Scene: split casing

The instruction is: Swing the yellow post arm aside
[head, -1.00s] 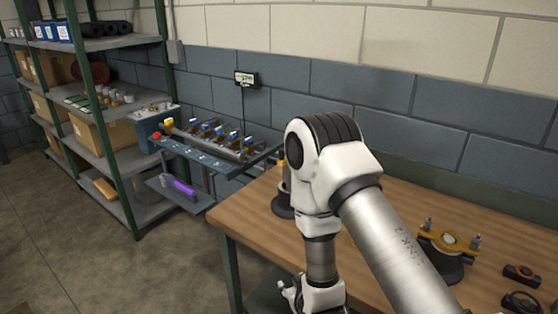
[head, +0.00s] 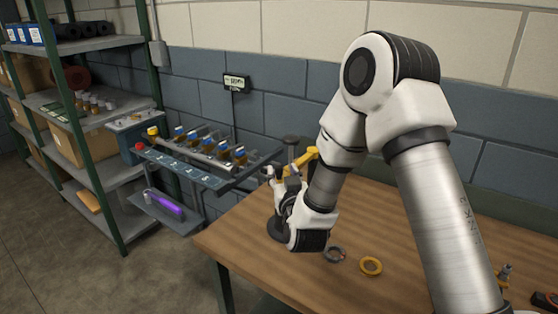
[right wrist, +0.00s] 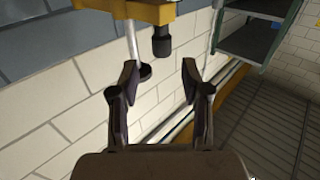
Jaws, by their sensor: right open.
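The yellow post arm (head: 305,157) shows in the head view at the back left of the table, beside my right gripper (head: 274,176). My left gripper is out of view.
A wall shelf (head: 190,165) with several blue-and-yellow valves is left of the table. A metal rack (head: 115,180) stands further left. The front left tabletop is clear.

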